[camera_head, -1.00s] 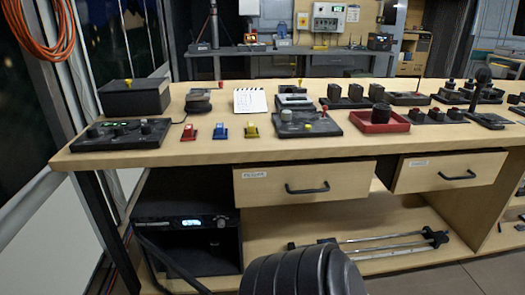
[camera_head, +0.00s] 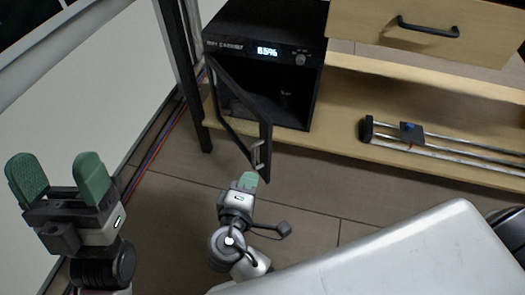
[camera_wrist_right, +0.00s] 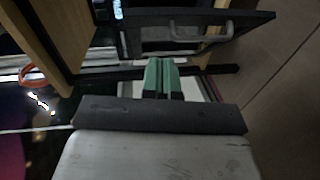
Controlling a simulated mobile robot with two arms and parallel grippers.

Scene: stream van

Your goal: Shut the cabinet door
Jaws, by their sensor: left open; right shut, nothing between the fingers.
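My left gripper (camera_head: 60,172) is open and empty, at the left, away from the door.
A wooden drawer (camera_head: 425,30) with a black handle hangs at the upper right. A rail assembly (camera_head: 450,148) lies on the lower shelf (camera_head: 350,110). A black table leg (camera_head: 180,75) stands left of the cabinet. Cables run along the floor at left.

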